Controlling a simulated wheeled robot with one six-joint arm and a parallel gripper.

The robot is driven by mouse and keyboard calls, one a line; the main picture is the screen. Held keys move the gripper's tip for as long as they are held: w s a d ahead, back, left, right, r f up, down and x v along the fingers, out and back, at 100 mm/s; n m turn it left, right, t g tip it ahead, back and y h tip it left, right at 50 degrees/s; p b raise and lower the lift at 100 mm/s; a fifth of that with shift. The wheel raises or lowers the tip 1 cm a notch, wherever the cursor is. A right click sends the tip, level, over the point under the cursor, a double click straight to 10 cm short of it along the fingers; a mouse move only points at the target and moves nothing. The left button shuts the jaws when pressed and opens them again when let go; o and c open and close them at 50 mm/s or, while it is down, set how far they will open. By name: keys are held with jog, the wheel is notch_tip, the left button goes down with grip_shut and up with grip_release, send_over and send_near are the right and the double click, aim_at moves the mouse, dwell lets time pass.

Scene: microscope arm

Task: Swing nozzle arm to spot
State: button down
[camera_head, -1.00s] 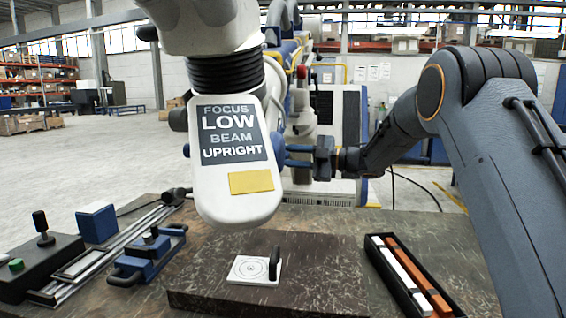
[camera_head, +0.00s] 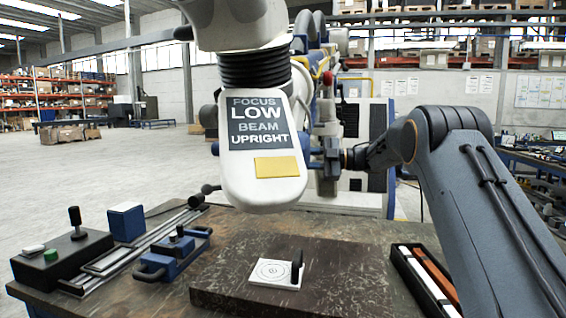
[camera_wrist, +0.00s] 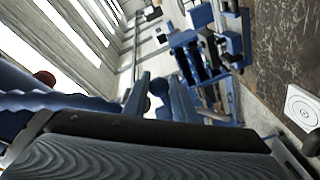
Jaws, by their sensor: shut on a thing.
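The white nozzle head (camera_head: 262,195) hangs below a black ribbed bellows (camera_head: 254,68) and bears a "FOCUS LOW BEAM UPRIGHT" label and a yellow patch. A small blue handle end shows at its left side. My gripper (camera_head: 309,152) is at the right side of the head, shut on the nozzle arm's handle; the contact itself is mostly hidden. The spot, a white plate with concentric rings (camera_head: 268,270), lies on a dark slab below the head, with a small black upright piece at its right edge. The plate also shows in the wrist view (camera_wrist: 302,104).
The dark slab (camera_head: 225,290) lies on the bench. To the left are a blue clamp-like fixture (camera_head: 172,255), rails, a blue block (camera_head: 126,222) and a control box with a joystick (camera_head: 62,258). A black tray (camera_head: 413,278) with white and orange bars stands right, beside my arm.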

dwell(0.4)
jog(key=c, duration=1.5)
grip_release()
jog(key=shift+o, duration=0.2)
jog(key=d+b, duration=0.1)
jog(key=d, duration=0.6)
jog(key=shift+s+d, duration=0.3)
jog(key=shift+d, duration=0.1)
